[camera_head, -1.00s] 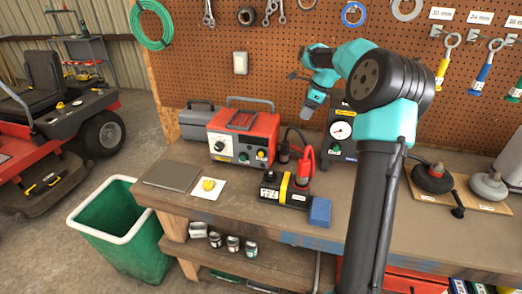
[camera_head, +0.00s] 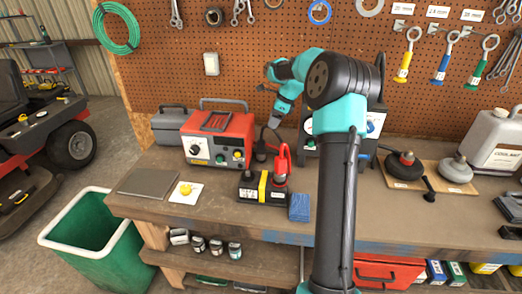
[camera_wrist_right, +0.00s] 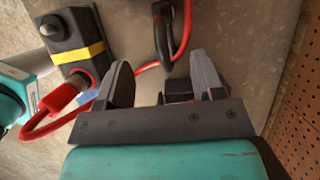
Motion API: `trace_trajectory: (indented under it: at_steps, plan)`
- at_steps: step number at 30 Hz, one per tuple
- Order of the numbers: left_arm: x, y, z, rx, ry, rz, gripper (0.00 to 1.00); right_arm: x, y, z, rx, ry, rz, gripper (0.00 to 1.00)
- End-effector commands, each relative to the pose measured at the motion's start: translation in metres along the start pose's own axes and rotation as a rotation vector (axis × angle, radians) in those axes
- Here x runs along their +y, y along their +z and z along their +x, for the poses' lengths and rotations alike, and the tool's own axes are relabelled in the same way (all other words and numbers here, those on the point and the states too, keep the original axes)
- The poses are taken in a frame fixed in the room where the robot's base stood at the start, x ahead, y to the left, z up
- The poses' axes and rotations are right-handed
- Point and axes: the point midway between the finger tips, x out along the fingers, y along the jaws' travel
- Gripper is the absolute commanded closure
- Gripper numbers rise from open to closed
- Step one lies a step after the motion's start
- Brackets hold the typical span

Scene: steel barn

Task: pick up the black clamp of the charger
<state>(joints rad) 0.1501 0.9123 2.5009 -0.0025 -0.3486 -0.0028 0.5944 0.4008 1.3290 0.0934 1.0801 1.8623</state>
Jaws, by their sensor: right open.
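My left gripper is out of view.
A blue sponge-like block (camera_head: 299,207) lies right of the battery. A black box with a gauge (camera_head: 309,127) stands behind, partly hidden by my arm. A yellow knob on a white card (camera_head: 185,190) lies left. The pegboard (camera_head: 215,95) rises behind the bench.

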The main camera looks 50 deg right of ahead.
Motion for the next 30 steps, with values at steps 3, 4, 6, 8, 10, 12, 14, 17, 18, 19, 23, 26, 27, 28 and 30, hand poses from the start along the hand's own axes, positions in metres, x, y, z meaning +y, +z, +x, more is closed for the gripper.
trace_trajectory:
  at_steps: [3, 4, 6, 8, 10, 12, 14, 17, 18, 19, 23, 26, 27, 28, 30]
  plan:
    - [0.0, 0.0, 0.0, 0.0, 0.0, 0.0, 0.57, 0.001, 0.0, 0.022, 0.001, 0.004, 0.0, 0.38]
    - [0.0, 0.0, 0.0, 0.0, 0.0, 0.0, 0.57, 0.0, 0.0, 0.027, 0.001, 0.003, 0.0, 0.38]
    - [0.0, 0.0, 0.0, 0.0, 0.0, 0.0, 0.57, 0.0, 0.0, 0.039, 0.001, 0.004, 0.0, 0.38]
    - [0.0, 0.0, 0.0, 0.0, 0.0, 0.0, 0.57, 0.001, 0.0, 0.049, 0.001, 0.003, 0.0, 0.38]
    - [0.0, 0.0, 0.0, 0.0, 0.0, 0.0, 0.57, 0.0, 0.0, 0.058, 0.0, 0.002, 0.0, 0.38]
    - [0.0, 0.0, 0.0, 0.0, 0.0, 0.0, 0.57, 0.0, 0.0, 0.065, 0.0, 0.001, 0.0, 0.38]
    - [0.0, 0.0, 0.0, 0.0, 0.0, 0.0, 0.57, 0.0, 0.0, 0.069, 0.0, 0.001, 0.0, 0.38]
    - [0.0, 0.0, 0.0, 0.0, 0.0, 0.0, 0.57, 0.0, 0.0, 0.07, 0.0, 0.0, 0.0, 0.38]
    - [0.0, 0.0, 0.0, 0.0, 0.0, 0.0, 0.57, 0.0, 0.0, 0.07, 0.0, 0.0, 0.0, 0.38]
    - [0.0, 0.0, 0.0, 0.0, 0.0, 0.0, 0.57, 0.0, 0.0, 0.07, 0.0, 0.0, 0.0, 0.38]
    - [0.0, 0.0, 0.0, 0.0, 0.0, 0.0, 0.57, 0.0, 0.0, 0.07, 0.0, 0.0, 0.0, 0.38]
    - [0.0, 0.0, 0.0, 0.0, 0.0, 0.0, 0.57, -0.001, 0.0, 0.072, 0.0, 0.001, 0.0, 0.38]
    - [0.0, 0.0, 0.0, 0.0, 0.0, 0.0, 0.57, -0.001, 0.001, 0.075, 0.0, 0.001, 0.0, 0.38]
    - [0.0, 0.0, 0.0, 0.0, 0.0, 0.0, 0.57, -0.001, 0.001, 0.077, 0.0, 0.001, 0.0, 0.38]
    - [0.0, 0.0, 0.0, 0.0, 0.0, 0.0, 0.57, -0.002, 0.002, 0.085, 0.0, 0.002, 0.0, 0.38]
